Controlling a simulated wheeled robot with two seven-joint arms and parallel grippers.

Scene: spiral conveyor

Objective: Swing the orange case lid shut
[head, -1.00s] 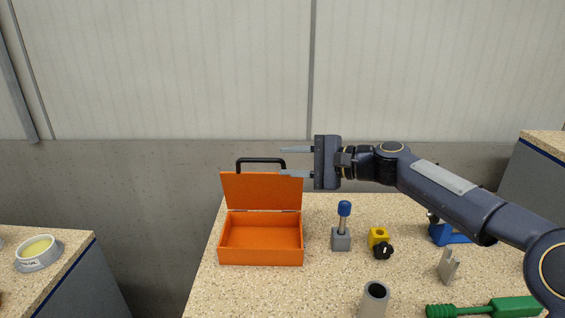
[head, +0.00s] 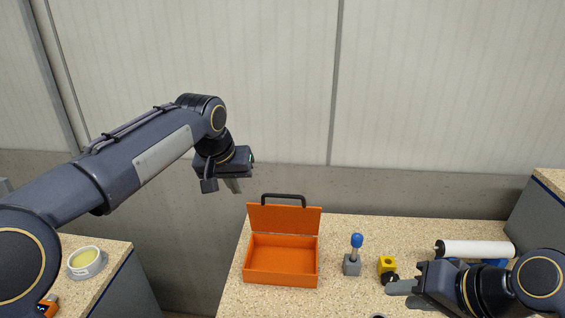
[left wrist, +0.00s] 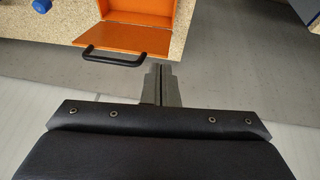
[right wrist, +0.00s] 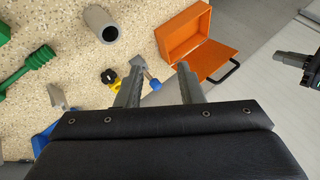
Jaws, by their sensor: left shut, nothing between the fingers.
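The orange case (head: 281,279) stands on the speckled counter with its lid (head: 284,219) raised and a black handle (head: 284,197) along the lid's top edge. Its inside looks empty. My left gripper (head: 233,186) is shut and empty, in the air to the left of the lid and apart from it. In the left wrist view the lid (left wrist: 128,41) and handle lie just beyond the closed fingers (left wrist: 161,70). My right gripper (head: 398,294) is open with nothing between its fingers, low at the front right. The right wrist view shows the case (right wrist: 183,33) beyond its fingers.
A blue-topped post on a grey block (head: 352,265) and a yellow block with a black knob (head: 388,265) stand right of the case. A white roller (head: 475,249) lies farther right. A grey tube (right wrist: 101,24) and green tool (right wrist: 38,62) show in the right wrist view.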

